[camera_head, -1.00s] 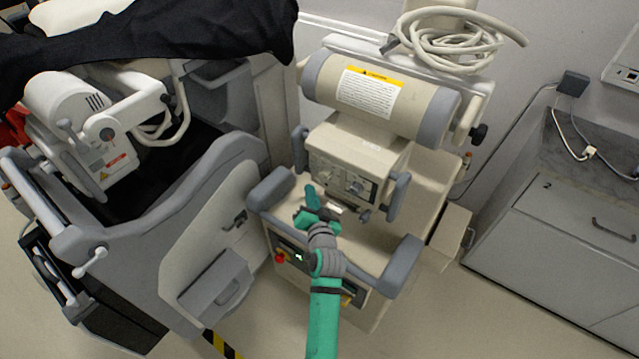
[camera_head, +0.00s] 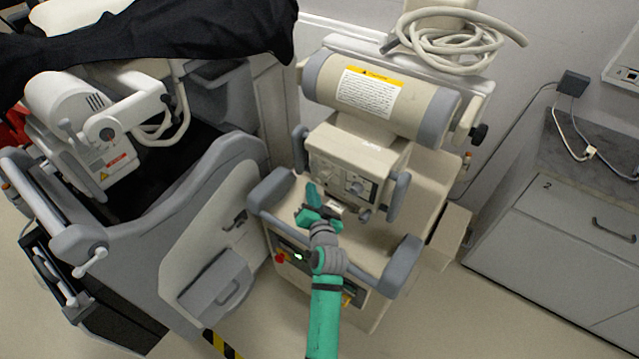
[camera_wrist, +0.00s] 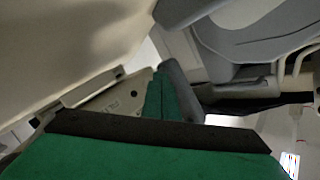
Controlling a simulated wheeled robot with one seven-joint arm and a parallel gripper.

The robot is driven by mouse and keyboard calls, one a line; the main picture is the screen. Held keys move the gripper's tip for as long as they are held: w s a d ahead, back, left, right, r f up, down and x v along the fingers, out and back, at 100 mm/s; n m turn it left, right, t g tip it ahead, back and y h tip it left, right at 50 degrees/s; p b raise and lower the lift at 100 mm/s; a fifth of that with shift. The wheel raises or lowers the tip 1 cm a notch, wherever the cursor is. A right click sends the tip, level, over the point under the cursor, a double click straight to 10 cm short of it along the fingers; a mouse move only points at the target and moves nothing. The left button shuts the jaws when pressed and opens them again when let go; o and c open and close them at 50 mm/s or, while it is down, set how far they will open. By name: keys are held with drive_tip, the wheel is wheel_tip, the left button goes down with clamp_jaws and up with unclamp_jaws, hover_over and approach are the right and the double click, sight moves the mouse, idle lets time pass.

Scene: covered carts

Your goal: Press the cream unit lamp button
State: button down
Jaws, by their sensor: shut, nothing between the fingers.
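The cream unit (camera_head: 425,200) stands in the middle of the head view. Its control box (camera_head: 355,150) carries a front panel with knobs (camera_head: 354,184). I cannot make out which part is the lamp button; my gripper and the low detail hide parts of the panel. My gripper (camera_head: 311,188) is green, shut and empty, just in front of the panel's lower left part. I cannot tell whether it touches the panel. In the wrist view the shut green fingers (camera_wrist: 160,98) point toward a pale panel with lettering (camera_wrist: 118,104).
Grey bumper handles (camera_head: 400,265) flank the cream unit's front. A red knob (camera_head: 280,258) sits low on its front. A grey-white cart (camera_head: 215,190) under a black cover (camera_head: 170,32) stands close on the left. A drawer cabinet (camera_head: 560,240) is at the right.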

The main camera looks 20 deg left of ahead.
drive_tip(key=shift+w, duration=0.25)
drive_tip(key=shift+w+d, duration=0.2)
drive_tip(key=shift+w, duration=0.2)
idle(0.8)
drive_tip(key=shift+s, duration=0.1)
drive_tip(key=shift+s+a, duration=0.3)
drive_tip(key=shift+s, duration=0.4)
drive_tip(key=shift+s+a, duration=0.3)
drive_tip(key=shift+s, duration=0.5)
drive_tip(key=shift+s+a, duration=0.25)
drive_tip(key=shift+s, duration=0.5)
drive_tip(key=shift+s+a, duration=0.3)
drive_tip(key=shift+s, duration=0.5)
